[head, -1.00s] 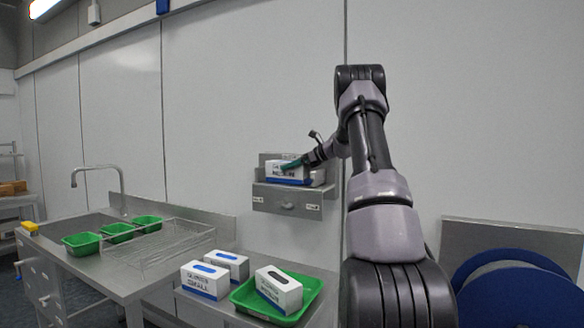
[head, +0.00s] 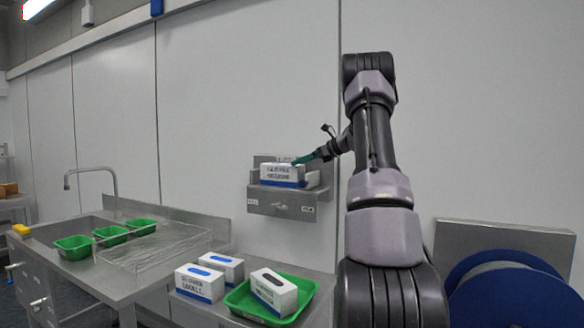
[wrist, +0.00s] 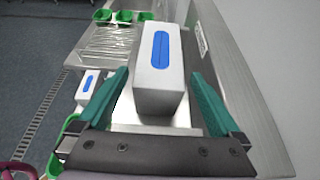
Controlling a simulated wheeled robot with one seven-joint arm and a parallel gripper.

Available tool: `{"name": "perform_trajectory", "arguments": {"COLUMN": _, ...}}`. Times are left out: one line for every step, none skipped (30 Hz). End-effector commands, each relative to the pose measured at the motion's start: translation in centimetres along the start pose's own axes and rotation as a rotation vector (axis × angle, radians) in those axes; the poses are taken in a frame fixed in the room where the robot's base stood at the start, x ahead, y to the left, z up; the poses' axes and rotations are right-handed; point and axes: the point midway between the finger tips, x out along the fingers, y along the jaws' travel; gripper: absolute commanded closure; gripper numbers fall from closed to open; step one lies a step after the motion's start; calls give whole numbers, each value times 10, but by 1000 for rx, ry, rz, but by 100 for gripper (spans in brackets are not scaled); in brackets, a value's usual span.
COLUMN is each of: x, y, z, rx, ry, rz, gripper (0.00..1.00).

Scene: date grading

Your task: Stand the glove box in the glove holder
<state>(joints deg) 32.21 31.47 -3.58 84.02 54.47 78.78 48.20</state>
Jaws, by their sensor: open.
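A white and blue glove box (head: 282,175) sits in the steel glove holder (head: 282,203) on the wall, its printed side facing out. In the wrist view the box (wrist: 158,92) shows its top with a blue slot and looks level. My gripper (head: 308,158) is at the right end of the box, near its top. In the wrist view the gripper (wrist: 159,75) is open, with one green finger on each side of the box's near end and gaps on both sides. The box's underside and its contact with the holder floor are hidden.
A green tray (head: 238,306) on the lower counter holds another glove box (head: 273,292), which leans. Two more glove boxes (head: 200,284) (head: 221,266) stand beside it. Small green trays (head: 74,247) line the sink counter. A blue round object (head: 515,290) is at right.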

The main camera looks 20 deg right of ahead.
Motion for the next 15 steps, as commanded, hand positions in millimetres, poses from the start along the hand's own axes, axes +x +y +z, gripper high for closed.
{"name": "perform_trajectory", "arguments": {"x": -11, "y": 0, "z": 0, "rx": 0, "ry": 0, "rz": -3, "gripper": 0}}
{"name": "perform_trajectory", "arguments": {"x": -16, "y": 0, "z": 0, "rx": 0, "ry": 0, "rz": -2, "gripper": 0}}
{"name": "perform_trajectory", "arguments": {"x": -22, "y": 0, "z": 0, "rx": 0, "ry": 0, "rz": -2, "gripper": 0}}
{"name": "perform_trajectory", "arguments": {"x": -26, "y": 0, "z": 0, "rx": 0, "ry": 0, "rz": -2, "gripper": 0}}
{"name": "perform_trajectory", "arguments": {"x": -30, "y": 0, "z": 0, "rx": 1, "ry": 0, "rz": -1, "gripper": 0}}
{"name": "perform_trajectory", "arguments": {"x": -34, "y": 0, "z": 0, "rx": 0, "ry": 0, "rz": -1, "gripper": 0}}
{"name": "perform_trajectory", "arguments": {"x": -36, "y": 0, "z": 0, "rx": 0, "ry": 1, "rz": -1, "gripper": 0}}
{"name": "perform_trajectory", "arguments": {"x": -38, "y": 0, "z": 0, "rx": -1, "ry": 1, "rz": -1, "gripper": 0}}
{"name": "perform_trajectory", "arguments": {"x": -40, "y": 2, "z": 1, "rx": -6, "ry": 3, "rz": 1, "gripper": 0}}
{"name": "perform_trajectory", "arguments": {"x": -40, "y": 5, "z": 3, "rx": -14, "ry": 6, "rz": 3, "gripper": 0}}
{"name": "perform_trajectory", "arguments": {"x": -40, "y": 10, "z": 5, "rx": -27, "ry": 12, "rz": 7, "gripper": 0}}
{"name": "perform_trajectory", "arguments": {"x": -40, "y": 19, "z": 10, "rx": -53, "ry": 25, "rz": 14, "gripper": 0}}
{"name": "perform_trajectory", "arguments": {"x": -39, "y": 28, "z": 14, "rx": -80, "ry": 37, "rz": 22, "gripper": 0}}
{"name": "perform_trajectory", "arguments": {"x": -38, "y": 41, "z": 20, "rx": -117, "ry": 52, "rz": 31, "gripper": 0}}
{"name": "perform_trajectory", "arguments": {"x": -37, "y": 60, "z": 27, "rx": -174, "ry": 78, "rz": 46, "gripper": 0}}
